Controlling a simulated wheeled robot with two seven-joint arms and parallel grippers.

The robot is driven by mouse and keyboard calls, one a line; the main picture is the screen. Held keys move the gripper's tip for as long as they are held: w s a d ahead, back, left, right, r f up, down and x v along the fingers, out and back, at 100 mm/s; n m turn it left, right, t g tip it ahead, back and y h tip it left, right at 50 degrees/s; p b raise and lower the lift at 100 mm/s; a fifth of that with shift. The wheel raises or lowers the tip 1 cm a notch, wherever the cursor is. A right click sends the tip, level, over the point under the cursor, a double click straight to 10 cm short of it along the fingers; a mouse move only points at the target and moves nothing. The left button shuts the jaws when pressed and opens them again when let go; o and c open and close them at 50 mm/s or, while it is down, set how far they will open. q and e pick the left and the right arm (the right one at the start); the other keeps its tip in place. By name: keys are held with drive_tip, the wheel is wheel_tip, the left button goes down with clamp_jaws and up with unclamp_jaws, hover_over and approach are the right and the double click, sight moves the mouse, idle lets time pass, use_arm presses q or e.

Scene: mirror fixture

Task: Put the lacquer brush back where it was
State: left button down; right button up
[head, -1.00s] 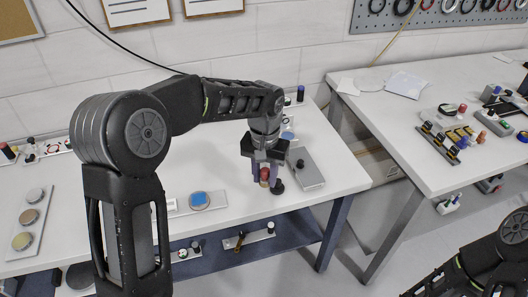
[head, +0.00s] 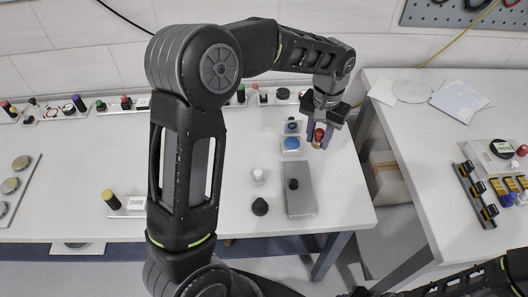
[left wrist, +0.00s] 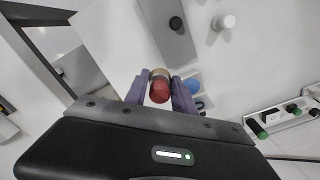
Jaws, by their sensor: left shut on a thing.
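My left gripper (head: 318,140) is shut on a small upright piece with a red top (head: 319,133) and a gold-tan part. In the left wrist view the red top (left wrist: 160,91) sits between the two purple fingers. I cannot tell whether this piece is the lacquer brush; no other brush is clear to me. The gripper is over the right part of the white table, just right of a blue disc (head: 291,143) and behind a grey block (head: 299,200) with a black knob (head: 293,184). Whether the piece touches the table is unclear. My right gripper is out of view.
A white knob (head: 258,176) and a black knob (head: 260,206) stand left of the grey block. Several coloured-cap pieces line the back edge. A gold-and-black piece (head: 112,200) stands at the front left. A second table (head: 410,140) lies right, across a gap.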

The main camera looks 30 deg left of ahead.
use_arm(q)
drive_tip(key=shift+s, duration=0.1)
use_arm(e)
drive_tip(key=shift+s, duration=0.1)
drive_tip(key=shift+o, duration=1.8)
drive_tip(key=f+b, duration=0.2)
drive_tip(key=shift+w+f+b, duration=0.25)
drive_tip(key=shift+b, duration=0.05)
use_arm(q)
drive_tip(key=s+a+f+m+b, duration=0.1)
drive_tip(key=s+a+f+m, duration=0.1)
drive_tip(key=a, duration=0.6)
drive_tip(key=s+a+f+m+b, duration=0.1)
drive_tip(key=s+a+m, duration=0.1)
drive_tip(key=a+m, duration=0.3)
drive_tip(key=a, duration=0.4)
drive_tip(key=shift+f+m, duration=0.3)
drive_tip(key=shift+f, duration=0.1)
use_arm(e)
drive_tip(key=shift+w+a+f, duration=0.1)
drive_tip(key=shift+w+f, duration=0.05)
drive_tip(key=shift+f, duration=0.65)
use_arm(q)
drive_tip(key=shift+a, duration=0.1)
